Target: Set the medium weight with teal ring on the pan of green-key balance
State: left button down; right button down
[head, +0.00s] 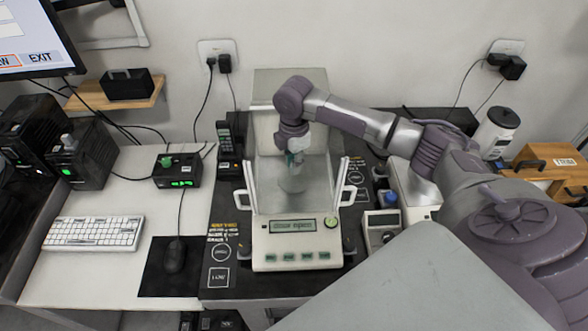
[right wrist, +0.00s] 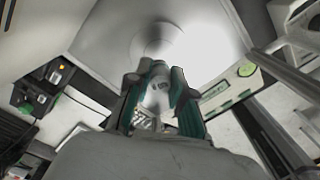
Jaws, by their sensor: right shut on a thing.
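The green-key balance (head: 296,258) stands on the dark table, with its glass chamber open in front and green keys along its front. Its round pan (head: 292,184) lies inside the chamber and shows in the right wrist view as a pale disc (right wrist: 158,38). My right gripper (head: 293,158) reaches down into the chamber above the pan. In the right wrist view its teal-padded fingers (right wrist: 160,92) are shut on a small grey metal piece (right wrist: 157,88), the weight, mostly hidden between them. A teal ring cannot be told apart from the pads. Contact with the pan is unclear. My left gripper is out of view.
A black box with green lights (head: 178,171), a keyboard (head: 93,233) and a mouse (head: 174,257) lie left.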

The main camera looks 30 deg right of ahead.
notch_tip(320, 180, down, 3)
jog(key=shift+s+r+p, duration=0.1)
jog(key=shift+p, duration=0.25)
jog(key=shift+f, duration=0.45)
jog(key=shift+f, duration=0.1)
jog(key=c, duration=1)
grip_release()
notch_tip(320, 180, up, 8)
jog(key=shift+f+b, duration=0.15)
jog(key=shift+b, duration=0.65)
